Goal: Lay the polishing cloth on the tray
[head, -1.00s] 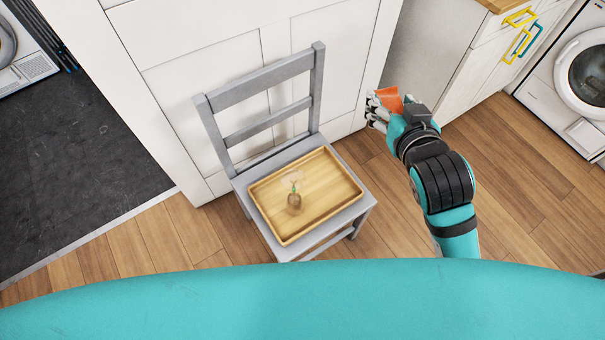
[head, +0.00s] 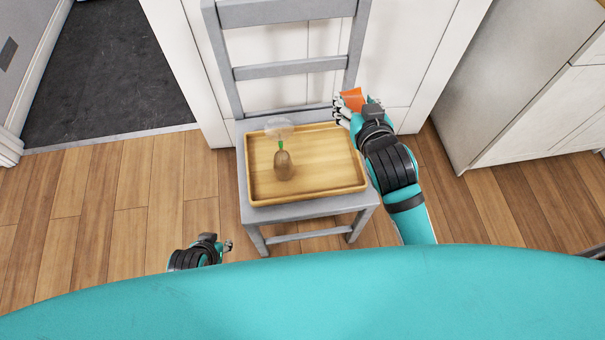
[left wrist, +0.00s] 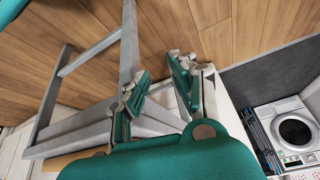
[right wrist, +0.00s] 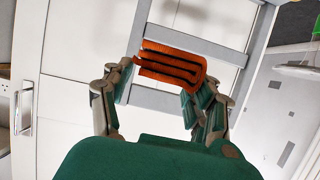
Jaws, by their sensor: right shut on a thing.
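The wooden tray (head: 325,165) lies on the seat of a grey chair (head: 290,70). On the tray's left part is a brown object (head: 283,165) with a green neck and a clear, rounded top. My right gripper (head: 347,104) is shut on the orange polishing cloth (head: 354,97), held near the tray's back right corner, by the chair's backrest. The folded cloth (right wrist: 172,64) shows between the fingers in the right wrist view. My left gripper (head: 226,247) is low, in front and left of the chair. Its fingers (left wrist: 158,82) are apart and empty in the left wrist view.
White panelling stands right behind the chair. A grey-sided cabinet (head: 520,80) is at the right. Wooden floor (head: 110,210) is free left of the chair, with a dark floor area (head: 110,70) behind. A white front-loading machine (left wrist: 292,135) shows in the left wrist view.

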